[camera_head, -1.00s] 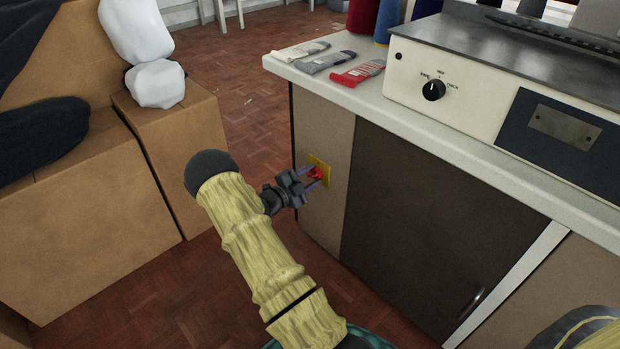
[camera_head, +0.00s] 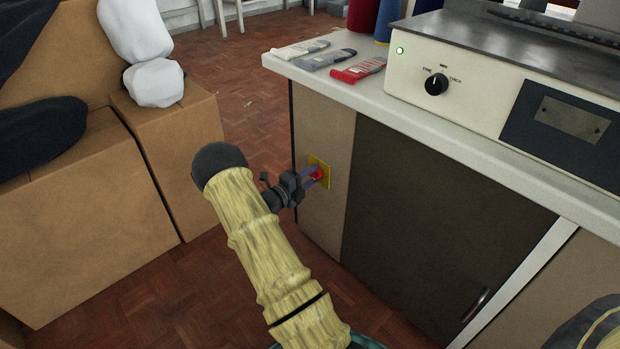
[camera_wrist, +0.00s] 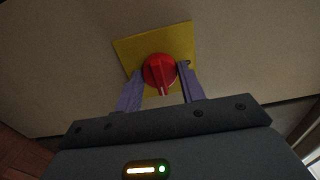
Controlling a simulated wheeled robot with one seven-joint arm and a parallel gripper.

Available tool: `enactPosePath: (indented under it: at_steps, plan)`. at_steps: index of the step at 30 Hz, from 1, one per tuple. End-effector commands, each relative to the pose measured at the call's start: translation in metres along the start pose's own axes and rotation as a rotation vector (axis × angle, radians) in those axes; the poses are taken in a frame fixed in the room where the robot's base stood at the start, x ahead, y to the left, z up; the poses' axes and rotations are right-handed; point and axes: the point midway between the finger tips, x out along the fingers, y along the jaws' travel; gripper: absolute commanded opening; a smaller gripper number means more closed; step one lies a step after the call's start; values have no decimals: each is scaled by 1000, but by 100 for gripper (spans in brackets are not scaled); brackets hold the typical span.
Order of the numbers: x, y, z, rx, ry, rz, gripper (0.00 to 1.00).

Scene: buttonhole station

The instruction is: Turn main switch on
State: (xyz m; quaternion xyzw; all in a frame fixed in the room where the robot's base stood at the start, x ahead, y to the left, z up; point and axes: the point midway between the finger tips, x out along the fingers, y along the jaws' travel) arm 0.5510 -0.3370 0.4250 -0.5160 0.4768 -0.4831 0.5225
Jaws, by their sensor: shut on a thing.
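The main switch is a red rotary knob (camera_head: 317,174) on a yellow plate (camera_head: 325,183) fixed to the side panel of the cabinet. In the wrist view the red knob (camera_wrist: 159,72) sits between my two purple fingers, and its ridge with a pale mark points down toward my gripper. The yellow plate (camera_wrist: 182,42) shows behind it. My gripper (camera_head: 311,175) reaches the knob from the left, and in the wrist view my gripper (camera_wrist: 162,80) is shut on the knob's sides. A small lamp (camera_head: 400,51) on the machine's front is lit pale green.
The white machine (camera_head: 460,95) with a black dial (camera_head: 436,84) stands on the worktop (camera_head: 430,132).

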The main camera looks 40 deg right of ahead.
Motion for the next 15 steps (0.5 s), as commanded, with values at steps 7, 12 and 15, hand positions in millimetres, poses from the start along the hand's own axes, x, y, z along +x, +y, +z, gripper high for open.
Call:
enactPosePath:
  at_steps: [7,12,15]
  plan:
    - [-1,1,1,4,-3,3,16]
    - [-1,1,1,4,-3,2,53]
    - [-1,0,1,3,-2,2,61]
